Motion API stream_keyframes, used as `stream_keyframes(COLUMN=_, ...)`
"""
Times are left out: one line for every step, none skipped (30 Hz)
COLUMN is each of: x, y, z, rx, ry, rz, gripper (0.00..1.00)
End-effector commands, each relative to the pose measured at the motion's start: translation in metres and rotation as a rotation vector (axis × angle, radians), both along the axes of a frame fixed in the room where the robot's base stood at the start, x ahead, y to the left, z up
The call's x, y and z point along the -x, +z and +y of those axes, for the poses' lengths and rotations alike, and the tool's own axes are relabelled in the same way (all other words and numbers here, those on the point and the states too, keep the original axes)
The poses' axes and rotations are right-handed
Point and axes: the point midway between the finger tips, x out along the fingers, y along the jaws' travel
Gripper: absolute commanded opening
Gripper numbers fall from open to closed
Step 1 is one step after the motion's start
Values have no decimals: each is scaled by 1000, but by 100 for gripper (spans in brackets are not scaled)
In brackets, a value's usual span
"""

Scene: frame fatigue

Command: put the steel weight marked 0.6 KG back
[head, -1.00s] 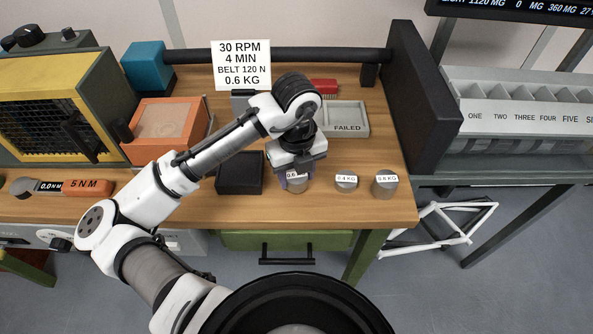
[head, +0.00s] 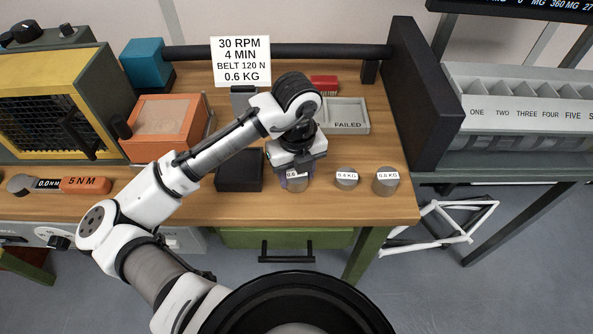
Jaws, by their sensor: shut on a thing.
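The steel weight marked 0.6 (head: 297,183) is a short grey cylinder with a white label, in the head view at the front of the wooden bench. My gripper (head: 296,172) points down over it and is shut on it. The gripper hides the weight's top and part of its label. Whether the weight touches the bench cannot be told. To its right stand a smaller weight marked 0.4 KG (head: 346,180) and a larger weight whose label seems to read 0.8 KG (head: 386,184), both upright and apart from the gripper.
A grey tray marked FAILED (head: 348,127) and a red brush (head: 324,82) lie behind. An orange box (head: 166,130) and a torque wrench (head: 85,185) are further left. A dark panel (head: 425,100) bounds the right.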

Motion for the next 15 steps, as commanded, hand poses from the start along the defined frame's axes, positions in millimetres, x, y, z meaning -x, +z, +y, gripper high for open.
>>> stream_keyframes(x=0, y=-1, z=0, rx=1, ry=0, rz=-1, gripper=0)
stream_keyframes(x=0, y=-2, z=0, rx=1, ry=0, rz=-1, gripper=0)
stream_keyframes(x=0, y=-3, z=0, rx=1, ry=0, rz=-1, gripper=0)
stream_keyframes(x=0, y=-3, z=0, rx=0, ry=0, rz=-1, gripper=0)
stream_keyframes(x=0, y=-4, z=0, rx=0, ry=0, rz=-1, gripper=0)
stream_keyframes(x=0, y=-5, z=0, rx=0, ry=0, rz=-1, gripper=0)
stream_keyframes(x=0, y=-5, z=0, rx=0, ry=0, rz=-1, gripper=0)
stream_keyframes(x=0, y=-5, z=0, rx=0, ry=0, rz=-1, gripper=47)
stream_keyframes(x=0, y=-4, z=0, rx=0, ry=0, rz=-1, gripper=53)
stream_keyframes(x=0, y=-4, z=0, rx=0, ry=0, rz=-1, gripper=57)
stream_keyframes(x=0, y=-4, z=0, rx=0, ry=0, rz=-1, gripper=61)
stream_keyframes(x=0, y=-4, z=0, rx=0, ry=0, rz=-1, gripper=66)
stream_keyframes(x=0, y=-4, z=0, rx=0, ry=0, rz=-1, gripper=70)
stream_keyframes(x=0, y=-4, z=0, rx=0, ry=0, rz=-1, gripper=72)
stream_keyframes(x=0, y=-4, z=0, rx=0, ry=0, rz=-1, gripper=72)
